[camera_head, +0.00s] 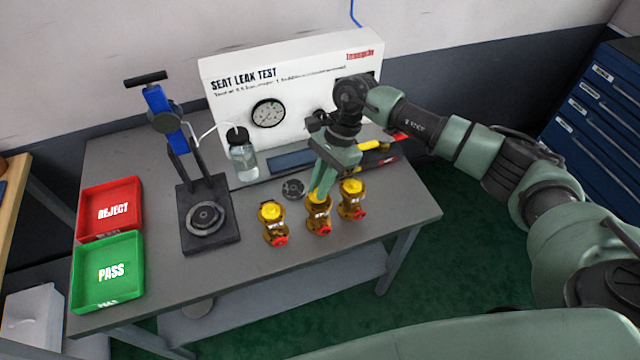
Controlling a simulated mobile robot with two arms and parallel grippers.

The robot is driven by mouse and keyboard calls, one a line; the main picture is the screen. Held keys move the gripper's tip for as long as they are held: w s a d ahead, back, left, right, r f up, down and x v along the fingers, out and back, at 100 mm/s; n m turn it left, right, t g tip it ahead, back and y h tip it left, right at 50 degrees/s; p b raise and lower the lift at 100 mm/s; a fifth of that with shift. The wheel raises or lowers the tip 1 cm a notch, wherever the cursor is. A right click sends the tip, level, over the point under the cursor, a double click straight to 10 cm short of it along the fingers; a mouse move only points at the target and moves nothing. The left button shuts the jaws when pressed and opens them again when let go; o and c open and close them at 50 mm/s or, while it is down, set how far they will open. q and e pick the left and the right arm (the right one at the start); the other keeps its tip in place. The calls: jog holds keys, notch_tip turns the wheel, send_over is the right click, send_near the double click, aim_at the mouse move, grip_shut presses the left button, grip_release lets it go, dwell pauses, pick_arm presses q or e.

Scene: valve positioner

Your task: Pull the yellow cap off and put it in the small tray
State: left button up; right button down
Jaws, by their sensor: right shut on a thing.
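Three brass valves with yellow tops and red ends stand in a row near the table's front: a left valve (274,224), a middle valve (319,216) and a right valve (352,200). My right gripper (320,194) reaches down onto the top of the middle valve and is shut on its yellow cap. The fingers hide most of this cap, and I cannot tell whether it is still seated on the valve. A small dark blue-grey tray (291,161) lies behind the valves, before the white test panel; it looks empty. My left gripper is not in view.
The white seat leak test panel (228,96) stands at the back. A red REJECT tray (110,208), a green PASS tray (108,272) and a black-and-blue test stand (209,213) are at left. A bottle (242,160) and round black disc (293,189) stand mid-table. The front right is clear.

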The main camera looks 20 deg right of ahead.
jog(key=shift+r+p, duration=0.45)
jog(key=shift+r, duration=1.45)
